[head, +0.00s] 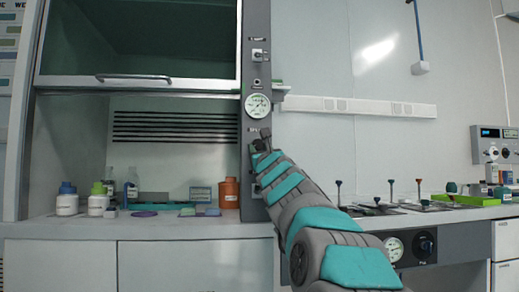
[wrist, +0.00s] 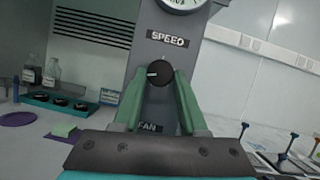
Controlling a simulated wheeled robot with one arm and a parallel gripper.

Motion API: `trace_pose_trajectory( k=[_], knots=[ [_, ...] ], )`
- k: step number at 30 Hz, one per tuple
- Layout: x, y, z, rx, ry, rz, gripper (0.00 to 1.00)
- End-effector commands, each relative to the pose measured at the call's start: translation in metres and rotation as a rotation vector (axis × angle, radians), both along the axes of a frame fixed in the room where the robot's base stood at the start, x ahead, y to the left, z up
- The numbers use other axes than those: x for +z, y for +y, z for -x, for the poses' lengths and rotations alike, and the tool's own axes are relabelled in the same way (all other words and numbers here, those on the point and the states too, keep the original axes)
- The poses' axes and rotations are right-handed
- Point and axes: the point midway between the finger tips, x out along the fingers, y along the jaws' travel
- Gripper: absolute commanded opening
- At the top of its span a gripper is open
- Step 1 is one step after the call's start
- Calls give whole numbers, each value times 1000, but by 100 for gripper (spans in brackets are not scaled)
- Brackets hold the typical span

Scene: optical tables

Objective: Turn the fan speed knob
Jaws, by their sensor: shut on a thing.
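The fan speed knob (wrist: 159,73) is a round black knob on the grey column of the fume hood. Its white pointer mark points left. A SPEED label (wrist: 168,39) is above it and a FAN label (wrist: 150,128) below it. My gripper (wrist: 160,80) has its two green fingers on either side of the knob, shut on it. In the head view my gripper (head: 261,138) is at the column, just below the gauge (head: 257,106), and the knob is hidden behind it.
The hood sash (head: 137,79) is raised. Bottles (head: 67,199) and an orange container (head: 229,192) stand on the hood bench, left of my arm. Right of the arm, a counter (head: 440,213) holds several upright coloured-top tools and a green tray (head: 470,199).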

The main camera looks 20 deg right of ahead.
Motion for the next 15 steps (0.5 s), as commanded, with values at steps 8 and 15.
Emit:
trace_pose_trajectory(
  k=[8, 15],
  knots=[
    [0, 0, 0, 0, 0, 0, 4],
    [0, 0, 0, 0, 0, 0, 0]
  ],
)
